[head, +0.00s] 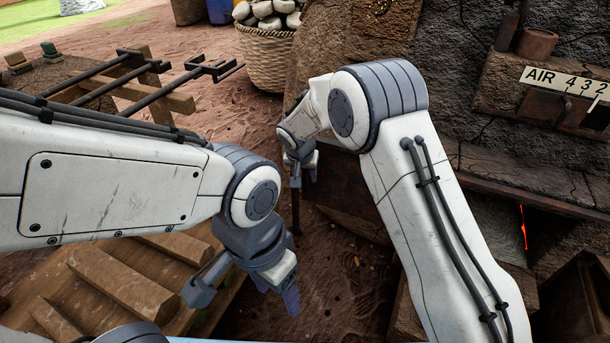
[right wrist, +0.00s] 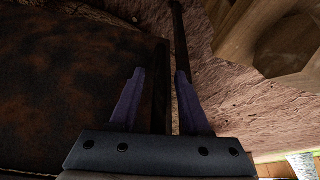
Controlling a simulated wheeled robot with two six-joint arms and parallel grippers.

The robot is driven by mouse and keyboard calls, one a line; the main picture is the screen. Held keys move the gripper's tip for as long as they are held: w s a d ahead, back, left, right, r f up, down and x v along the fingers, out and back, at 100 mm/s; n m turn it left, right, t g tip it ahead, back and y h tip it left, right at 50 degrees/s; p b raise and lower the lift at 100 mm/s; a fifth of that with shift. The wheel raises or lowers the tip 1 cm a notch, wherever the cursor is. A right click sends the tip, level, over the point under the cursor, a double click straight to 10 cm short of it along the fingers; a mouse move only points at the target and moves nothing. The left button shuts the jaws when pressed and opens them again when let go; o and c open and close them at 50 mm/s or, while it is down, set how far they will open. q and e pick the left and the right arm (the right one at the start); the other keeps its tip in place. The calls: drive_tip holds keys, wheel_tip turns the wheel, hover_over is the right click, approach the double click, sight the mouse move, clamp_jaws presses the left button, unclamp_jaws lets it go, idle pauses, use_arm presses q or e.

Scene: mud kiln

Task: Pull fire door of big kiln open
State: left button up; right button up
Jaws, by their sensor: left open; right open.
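The big kiln (head: 345,50) is a rough dark clay wall behind my right arm. A rusty, dark metal panel (head: 345,185), apparently its fire door, shows low on it, partly hidden by that arm. My right gripper (head: 301,172) is beside the panel's left edge, pointing down. In the right wrist view the panel (right wrist: 75,75) fills the left; its edge lies between the open fingers (right wrist: 160,100) in the picture. A thin dark bar (right wrist: 180,45) runs by the right finger; contact cannot be told. My left gripper (head: 243,291) is open and empty, low over the ground.
A wooden rack with dark metal rods (head: 125,80) stands at the left. Wooden slats (head: 120,280) lie below my left arm. A wicker basket of stones (head: 266,55) stands at the back.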

drive_tip(key=p+v, duration=0.4)
drive_tip(key=v, duration=0.6)
drive_tip(key=shift+p, duration=0.3)
drive_tip(key=s+d+r+n+g+p, duration=0.1)
drive_tip(key=s+r+n+p, duration=0.35)
drive_tip(key=s+r, duration=0.85)
drive_tip(key=s+d+r+n+g+y+p, duration=0.1)
drive_tip(key=s+d+r+n+p, duration=0.15)
drive_tip(key=s, duration=0.55)
drive_tip(key=s+d+r+n+g+p, duration=0.1)
drive_tip(key=s+r+p, duration=0.15)
drive_tip(key=s, duration=0.55)
drive_tip(key=s+d+r+n+g+y+p, duration=0.1)
drive_tip(key=s+d+r+n+p, duration=0.15)
drive_tip(key=s, duration=0.45)
wheel_tip(320, 180, up, 37)
drive_tip(key=p, duration=3.6)
drive_tip(key=shift+m, duration=0.45)
drive_tip(key=shift+a, duration=0.1)
